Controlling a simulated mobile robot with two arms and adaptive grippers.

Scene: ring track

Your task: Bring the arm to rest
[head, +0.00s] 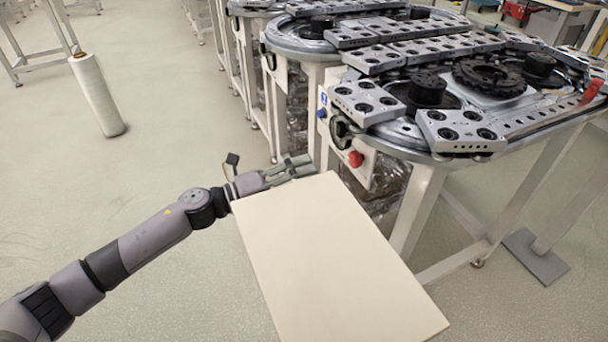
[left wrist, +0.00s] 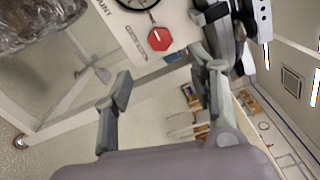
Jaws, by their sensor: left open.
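My left arm comes in from the lower left of the head view. Its gripper (head: 290,168) is open, in front of the near side of the ring track (head: 420,140) and by the upper left corner of a beige board. In the left wrist view the two grey fingers (left wrist: 163,75) stand apart with nothing between them. Beyond them is a red button (left wrist: 160,38) on a white panel, which also shows in the head view (head: 355,158). My right gripper is in neither view.
The flat beige board (head: 330,260) fills the lower middle, close to my left gripper. Grey blocks with round holes (head: 365,103) line the ring track. A white roll (head: 97,95) stands on the floor at the upper left. The floor at left is mostly clear.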

